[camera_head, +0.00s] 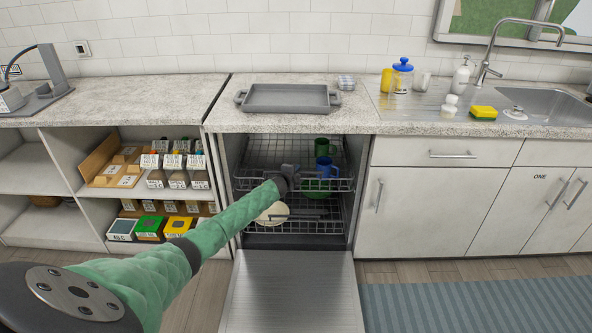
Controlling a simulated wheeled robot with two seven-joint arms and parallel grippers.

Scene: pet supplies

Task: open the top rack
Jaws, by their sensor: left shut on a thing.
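The dishwasher (292,290) stands under the counter with its door folded down flat in front. Its wire top rack (338,184) holds a blue mug (326,167) and a green mug (322,147). My left gripper (290,178) is at the front edge of the top rack, shut on it. The fingertips are small and partly hidden by the wrist. My left arm reaches in from the lower left in a green sleeve. My right gripper is not in view.
The lower rack (315,226) holds a pale plate (272,214) and a green dish. A grey tray (286,98) lies on the counter above. Open shelves with boxes stand left, closed cabinets (428,205) right.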

